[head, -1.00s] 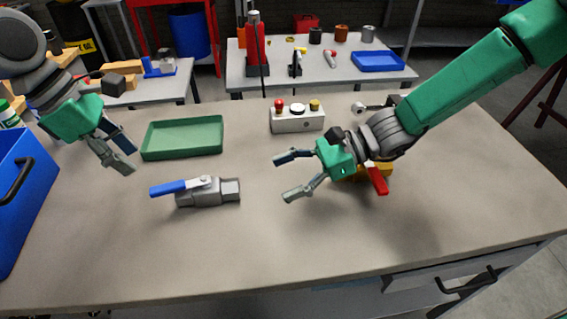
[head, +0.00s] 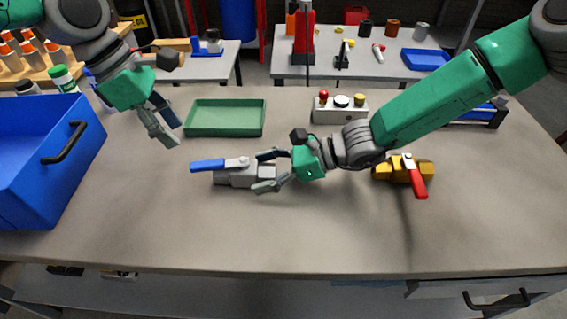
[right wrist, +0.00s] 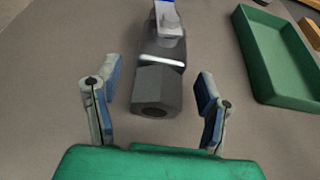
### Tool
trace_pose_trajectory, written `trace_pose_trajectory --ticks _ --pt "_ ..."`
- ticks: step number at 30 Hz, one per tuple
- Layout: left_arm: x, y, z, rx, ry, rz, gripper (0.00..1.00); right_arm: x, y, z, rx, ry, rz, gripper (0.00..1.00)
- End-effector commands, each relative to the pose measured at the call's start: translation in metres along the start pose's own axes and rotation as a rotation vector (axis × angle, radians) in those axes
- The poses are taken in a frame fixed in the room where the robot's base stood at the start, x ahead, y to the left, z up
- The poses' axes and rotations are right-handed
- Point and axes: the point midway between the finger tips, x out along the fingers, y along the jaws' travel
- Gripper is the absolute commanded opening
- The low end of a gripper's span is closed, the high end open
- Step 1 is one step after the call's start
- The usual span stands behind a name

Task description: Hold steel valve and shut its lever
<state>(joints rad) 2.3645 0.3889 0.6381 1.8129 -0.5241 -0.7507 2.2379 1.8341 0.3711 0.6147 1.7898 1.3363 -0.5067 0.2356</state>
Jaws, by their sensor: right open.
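The steel valve (head: 232,178) lies on the table in the head view, its blue lever (head: 207,165) pointing left along the body. In the right wrist view the valve's hex end (right wrist: 157,90) faces me, with the blue lever beyond it at the top. My right gripper (head: 262,171) is open at the valve's right end; in the right wrist view its fingers (right wrist: 155,100) stand on either side of the hex end, with gaps on both sides. My left gripper (head: 169,130) is open and empty, above the table, up and left of the valve.
A green tray (head: 225,133) lies behind the valve. A blue crate (head: 40,190) stands at the left. A yellow valve with a red lever (head: 416,180) lies right of my right gripper. A button box (head: 330,113) stands behind. The table front is clear.

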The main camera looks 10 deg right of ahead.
Motion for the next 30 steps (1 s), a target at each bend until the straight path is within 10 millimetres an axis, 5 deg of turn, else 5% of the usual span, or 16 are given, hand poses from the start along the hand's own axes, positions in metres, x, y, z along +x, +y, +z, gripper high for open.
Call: trace_pose_trajectory --ticks 14,18,20,21,24,30 --pt "-0.0001 -0.0001 0.0001 0.000 0.000 0.000 0.34 0.0139 0.0002 0.0002 0.000 0.000 0.000 0.64" --pt "0.0000 0.0000 0.0000 0.000 0.000 0.000 0.34 0.0137 0.0002 0.0002 0.000 0.000 0.000 0.15" --pt "0.0000 0.0000 0.0000 0.000 0.000 0.000 0.34 0.0137 0.0001 0.0003 0.000 0.000 0.000 0.00" --pt "0.0000 0.0000 0.0000 0.000 0.000 0.000 0.34 0.0137 0.0001 0.0002 0.000 0.000 0.000 0.36" --pt "0.0000 0.0000 0.0000 0.000 0.000 0.000 0.34 0.0136 0.0000 0.0002 0.000 0.000 0.000 0.01" --pt "0.0001 0.0000 0.0000 0.000 0.000 0.000 0.34 0.0135 -0.0001 0.0002 -0.001 0.000 0.000 0.00"
